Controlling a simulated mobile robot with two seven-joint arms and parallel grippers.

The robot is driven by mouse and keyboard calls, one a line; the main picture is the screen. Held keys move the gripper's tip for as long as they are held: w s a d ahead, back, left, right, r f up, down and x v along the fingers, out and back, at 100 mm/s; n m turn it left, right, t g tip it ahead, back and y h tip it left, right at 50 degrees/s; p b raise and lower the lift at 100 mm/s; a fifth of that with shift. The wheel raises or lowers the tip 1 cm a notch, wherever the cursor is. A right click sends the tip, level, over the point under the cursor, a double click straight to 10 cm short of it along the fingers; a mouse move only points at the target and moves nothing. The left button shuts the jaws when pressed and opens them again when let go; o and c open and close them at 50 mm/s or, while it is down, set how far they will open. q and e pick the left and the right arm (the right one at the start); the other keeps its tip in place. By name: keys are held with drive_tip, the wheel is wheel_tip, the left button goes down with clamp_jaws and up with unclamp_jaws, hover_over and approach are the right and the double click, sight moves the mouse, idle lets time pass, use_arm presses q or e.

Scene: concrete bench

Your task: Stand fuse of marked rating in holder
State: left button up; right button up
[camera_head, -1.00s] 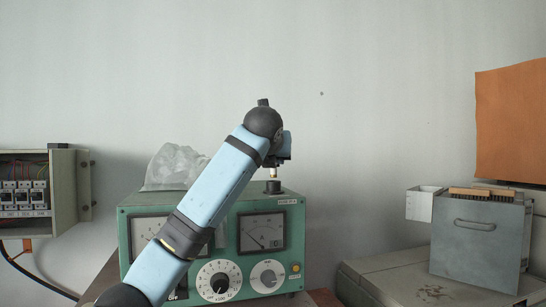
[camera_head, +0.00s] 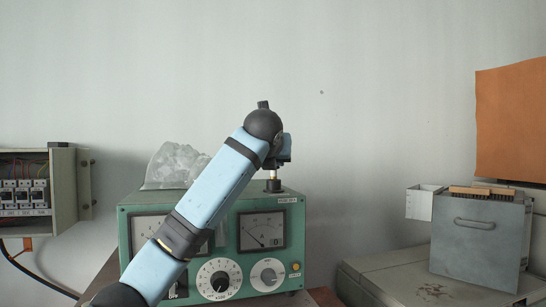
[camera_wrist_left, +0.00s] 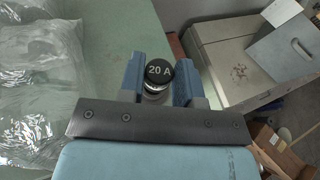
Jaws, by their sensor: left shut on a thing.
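My left gripper (camera_head: 278,163) is above the green instrument box (camera_head: 226,192), at its back right corner. It is shut on a fuse (camera_head: 273,174), whose pale body and brass-coloured end show below the jaws, upright. In the left wrist view the fuse's black cap (camera_wrist_left: 159,69) reads "20 A" between the blue fingers. A short black round holder (camera_head: 273,186) stands on the box top directly under the fuse. The fuse's lower end is at the holder's mouth; I cannot tell how far it is inside. A small label (camera_head: 287,200) near the holder is too small to read. My right gripper is not in view.
A clear plastic bag (camera_head: 174,165) lies on the box's left rear. An open breaker cabinet (camera_head: 64,185) is at the far left. A grey metal case (camera_head: 478,245) and a small white box (camera_head: 422,203) are at the right. The wall behind the holder is bare.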

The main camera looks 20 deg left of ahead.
use_arm(q)
drive_tip(key=shift+f, duration=1.3)
idle(0.4)
drive_tip(key=o, duration=0.9)
drive_tip(key=shift+o, duration=0.2)
drive_tip(key=shift+s, duration=0.1)
drive_tip(key=b+v, duration=0.4)
drive_tip(key=v, duration=0.9)
drive_tip(key=shift+s+r, duration=0.15)
drive_tip(key=shift+s, duration=0.15)
